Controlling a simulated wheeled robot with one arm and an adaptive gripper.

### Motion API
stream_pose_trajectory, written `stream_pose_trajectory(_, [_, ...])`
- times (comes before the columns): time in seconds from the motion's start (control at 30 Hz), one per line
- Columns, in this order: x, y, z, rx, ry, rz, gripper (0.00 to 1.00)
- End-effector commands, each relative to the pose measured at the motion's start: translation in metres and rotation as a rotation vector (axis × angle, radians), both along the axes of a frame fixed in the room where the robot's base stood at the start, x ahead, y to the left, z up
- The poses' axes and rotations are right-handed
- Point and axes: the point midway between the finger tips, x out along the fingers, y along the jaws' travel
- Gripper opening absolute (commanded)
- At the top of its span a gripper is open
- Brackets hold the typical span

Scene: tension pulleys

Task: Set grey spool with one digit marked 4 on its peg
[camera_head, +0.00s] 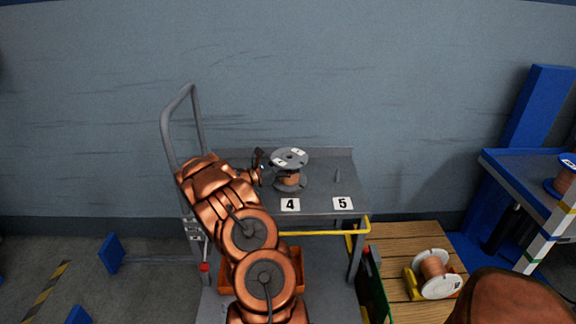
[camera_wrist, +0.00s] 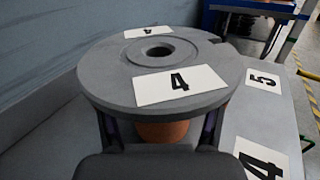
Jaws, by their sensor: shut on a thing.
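The grey spool (camera_head: 290,157) is upright on or just above the grey cart top (camera_head: 317,203), behind the card marked 4 (camera_head: 290,204). It has grey flanges and a copper-coloured winding. In the wrist view its top flange (camera_wrist: 115,72) fills the middle, with a white label reading 4, a second label at the far side and a centre hole. My gripper (camera_wrist: 158,138) is shut on the spool's winding below the top flange. No peg tip shows in the hole. The spool hides any peg beneath it, and I cannot tell if its lower flange touches the cart.
A bare peg (camera_head: 337,175) stands behind the card marked 5 (camera_head: 343,204), right of the spool. A white-flanged spool (camera_head: 434,272) lies on a wooden pallet (camera_head: 395,243) at lower right. A blue table (camera_head: 520,170) stands at far right. The cart's tall handle (camera_head: 166,130) rises at left.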

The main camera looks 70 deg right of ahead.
Motion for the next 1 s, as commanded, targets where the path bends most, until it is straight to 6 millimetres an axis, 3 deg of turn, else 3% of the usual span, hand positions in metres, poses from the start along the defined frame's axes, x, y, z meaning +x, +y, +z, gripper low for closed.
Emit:
stream_pose_trajectory(0.07, [0.000, 0.000, -0.003, 0.004, -0.001, 0.000, 0.06])
stream_pose_trajectory(0.1, [0.000, 0.001, -0.003, 0.004, -0.001, 0.000, 0.70])
stream_pose_trajectory(0.37, [0.000, 0.000, -0.003, 0.003, -0.001, 0.000, 0.97])
stream_pose_trajectory(0.77, [0.001, 0.002, -0.002, 0.003, -0.001, 0.000, 0.98])
stream_pose_trajectory(1.0, [0.017, 0.022, -0.002, 0.003, -0.001, 0.003, 0.98])
